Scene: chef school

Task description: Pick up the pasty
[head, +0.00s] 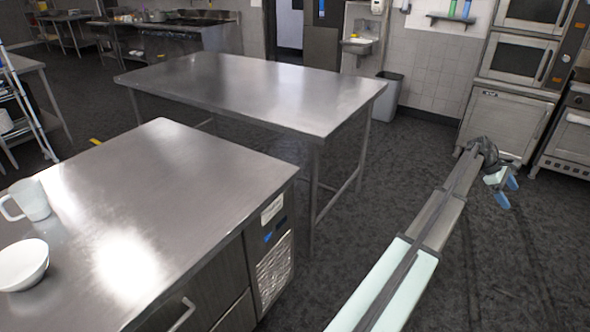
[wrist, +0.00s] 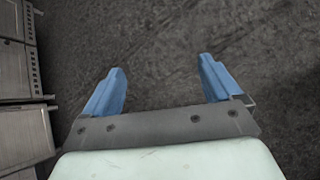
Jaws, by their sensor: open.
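No pasty can be made out in either view. My gripper (head: 507,191) is at the far right of the head view, held out over the dark floor. In the wrist view my gripper (wrist: 160,88) shows its two blue fingers spread wide apart. Nothing is between them but floor in the background. The gripper is well away from both metal tables in the head view.
A steel counter (head: 150,190) at the near left holds a measuring jug (head: 31,200) and a white bowl (head: 22,266). A bare steel table (head: 250,90) stands behind it. Ovens (head: 505,115) and a grey bin (head: 388,97) line the back right. Floor (head: 480,270) around the arm is open.

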